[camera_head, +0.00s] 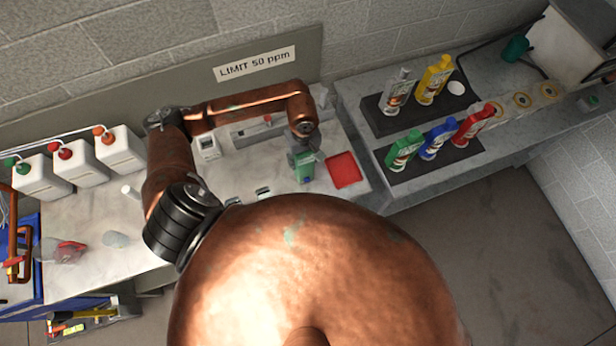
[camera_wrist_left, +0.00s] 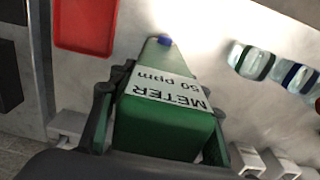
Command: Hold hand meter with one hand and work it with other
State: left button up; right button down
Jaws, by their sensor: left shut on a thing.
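The hand meter is a green block with a white label reading "METER 50 ppm" and a blue spot at its far end. It fills the middle of the left wrist view (camera_wrist_left: 165,125). In the head view the meter (camera_head: 306,173) shows small and green over the light bench, left of the red tray. My left gripper (camera_head: 303,160) is shut on the meter, with a finger on each side of it. I cannot tell whether the meter touches the bench. My right gripper is not in view.
The red tray (camera_head: 343,169) lies beside the meter. Small banded jars (camera_wrist_left: 252,62) are nearby. White jugs (camera_head: 120,148) stand at the left. Coloured bottles (camera_head: 437,140) stand on dark mats at the right. My copper body hides the bench's front.

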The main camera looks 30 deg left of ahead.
pick_arm(q)
jog(key=o, duration=1.4)
